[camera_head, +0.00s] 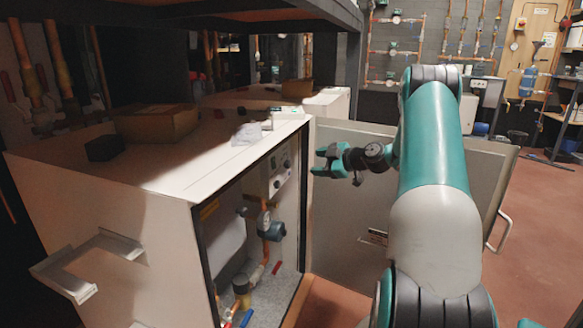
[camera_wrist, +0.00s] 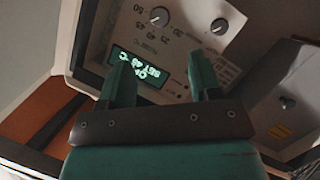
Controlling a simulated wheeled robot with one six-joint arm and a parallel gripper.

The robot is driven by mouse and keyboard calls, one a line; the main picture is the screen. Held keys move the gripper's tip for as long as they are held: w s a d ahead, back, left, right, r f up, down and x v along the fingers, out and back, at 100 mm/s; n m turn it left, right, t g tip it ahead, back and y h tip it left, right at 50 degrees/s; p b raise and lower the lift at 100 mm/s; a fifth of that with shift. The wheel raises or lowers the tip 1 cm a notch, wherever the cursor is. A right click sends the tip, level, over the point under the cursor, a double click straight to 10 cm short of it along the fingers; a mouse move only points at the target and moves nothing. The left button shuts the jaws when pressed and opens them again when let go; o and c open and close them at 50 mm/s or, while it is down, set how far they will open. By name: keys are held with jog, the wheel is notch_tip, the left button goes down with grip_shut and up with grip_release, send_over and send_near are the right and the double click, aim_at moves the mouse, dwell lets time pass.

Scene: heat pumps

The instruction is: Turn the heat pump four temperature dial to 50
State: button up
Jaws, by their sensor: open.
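The heat pump cabinet (camera_head: 170,180) stands open, with its control panel (camera_head: 279,168) inside at the upper right. In the wrist view a round dial (camera_wrist: 160,17) has numbers printed around it, including 50 and 45; its pointer is too small to read. A second knob (camera_wrist: 219,26) sits to its right. A lit green display (camera_wrist: 136,68) is below the dial, its digits upside down and unclear. My gripper (camera_head: 321,162) is open and empty in front of the panel; its fingers (camera_wrist: 160,72) point toward the panel, apart from the dial.
The cabinet's open door (camera_head: 345,210) stands behind and below my gripper. Pipes and a blue-grey pump (camera_head: 272,231) are inside the cabinet. A cardboard box (camera_head: 155,122) and a dark block (camera_head: 105,148) lie on top. Open floor is at right.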

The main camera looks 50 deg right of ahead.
aim_at(290, 164)
jog(key=b+x, duration=0.1)
jog(key=x, duration=0.9)
jog(key=shift+w+b, duration=0.25)
jog(key=shift+b, duration=0.05)
jog(key=c, duration=0.9)
